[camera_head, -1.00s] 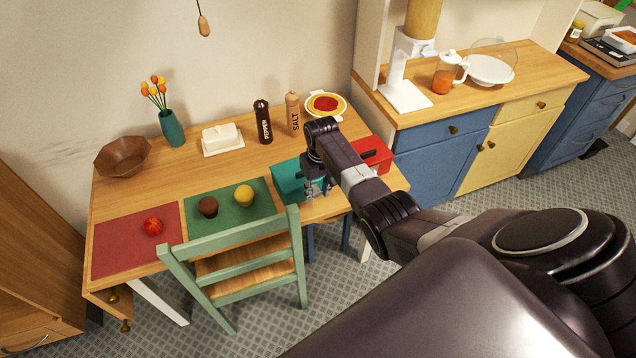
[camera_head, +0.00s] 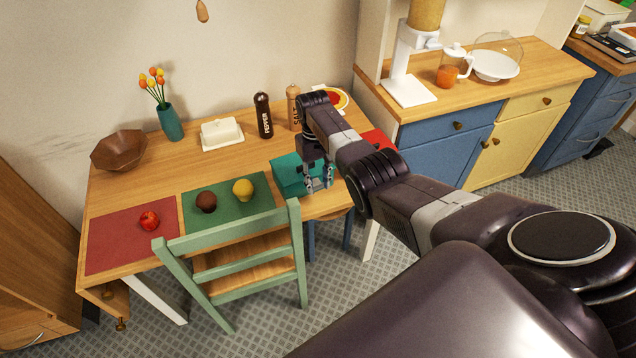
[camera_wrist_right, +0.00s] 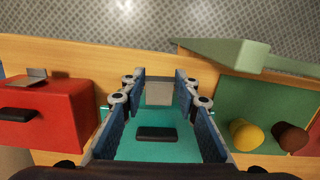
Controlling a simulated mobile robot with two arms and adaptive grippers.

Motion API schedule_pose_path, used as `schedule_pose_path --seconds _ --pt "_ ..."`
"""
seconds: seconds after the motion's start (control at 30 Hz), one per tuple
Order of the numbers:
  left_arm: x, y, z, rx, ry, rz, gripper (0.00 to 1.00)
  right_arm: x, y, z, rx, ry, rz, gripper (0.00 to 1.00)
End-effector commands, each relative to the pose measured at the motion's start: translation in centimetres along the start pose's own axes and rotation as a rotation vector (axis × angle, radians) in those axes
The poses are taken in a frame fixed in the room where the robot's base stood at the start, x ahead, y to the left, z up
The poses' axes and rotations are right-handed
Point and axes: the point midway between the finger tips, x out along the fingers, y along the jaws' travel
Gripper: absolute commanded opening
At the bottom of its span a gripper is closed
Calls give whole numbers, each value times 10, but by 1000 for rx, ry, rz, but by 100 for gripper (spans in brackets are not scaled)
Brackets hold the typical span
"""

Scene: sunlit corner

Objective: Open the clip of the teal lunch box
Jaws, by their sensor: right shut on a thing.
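The teal lunch box (camera_head: 288,172) stands near the front edge of the table, right of the green mat. In the right wrist view its lid (camera_wrist_right: 140,150) fills the space between my fingers, with a dark handle (camera_wrist_right: 157,133) on top. The grey clip (camera_wrist_right: 160,92) is at the box's front edge, between the fingertips. My right gripper (camera_head: 320,182) points down at the front of the box and is shut on the clip; it also shows in the wrist view (camera_wrist_right: 158,88). I cannot tell how far the clip is raised. My left gripper is out of view.
A red box (camera_head: 378,142) with its own grey clip (camera_wrist_right: 30,77) stands right of the teal box, partly behind my arm. A green chair (camera_head: 235,245) stands at the table's front. A yellow fruit (camera_head: 243,189) lies on the green mat (camera_head: 222,211).

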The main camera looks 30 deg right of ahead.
Motion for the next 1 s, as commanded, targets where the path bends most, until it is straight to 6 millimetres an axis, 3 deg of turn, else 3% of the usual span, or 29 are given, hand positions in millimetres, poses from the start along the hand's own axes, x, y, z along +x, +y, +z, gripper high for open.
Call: schedule_pose_path --seconds 0.13,0.17,0.3,0.73,0.87,1.0 --pt "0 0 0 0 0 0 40 2 0 2 0 -7 -1 4" --pt "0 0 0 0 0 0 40 2 0 2 0 -7 -1 30" --pt "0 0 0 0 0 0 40 2 0 2 0 -5 -1 45" --pt "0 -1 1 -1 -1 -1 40 -8 0 0 0 1 0 46" --pt "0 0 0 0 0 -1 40 -26 0 -1 0 3 0 46" --pt "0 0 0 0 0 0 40 -58 0 -1 0 4 0 46"
